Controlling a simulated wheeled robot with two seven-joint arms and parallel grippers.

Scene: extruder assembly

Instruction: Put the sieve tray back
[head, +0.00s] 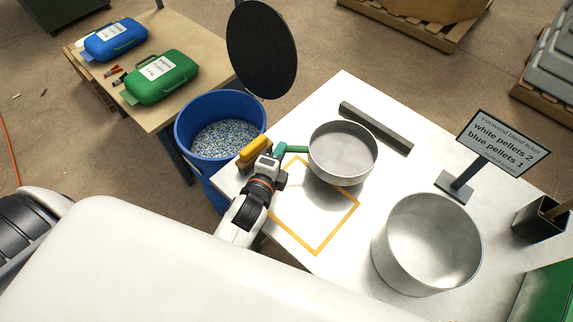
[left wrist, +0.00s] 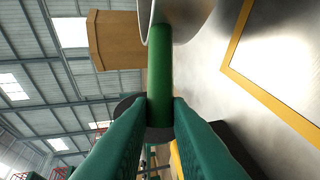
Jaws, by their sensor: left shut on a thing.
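The sieve tray (head: 343,148) is a round, shallow grey metal pan with a green handle (head: 293,148). My left gripper (head: 280,152) is shut on the handle at the tray's left side. In the left wrist view the green handle (left wrist: 160,70) runs between the gripper fingers (left wrist: 160,112) to the pan's rim. The tray seems to be held above the white table (head: 350,90), with a shadow below it. It overlaps the upper right part of a yellow square outline (head: 337,228) on the table. My right gripper is not in view.
A large open metal pot (head: 427,245) stands right of the yellow outline. A grey bar (head: 376,128) lies behind the tray. A ticket sign (head: 503,143) and a black holder (head: 538,220) are at the right. A blue drum of pellets (head: 222,140) stands left of the table.

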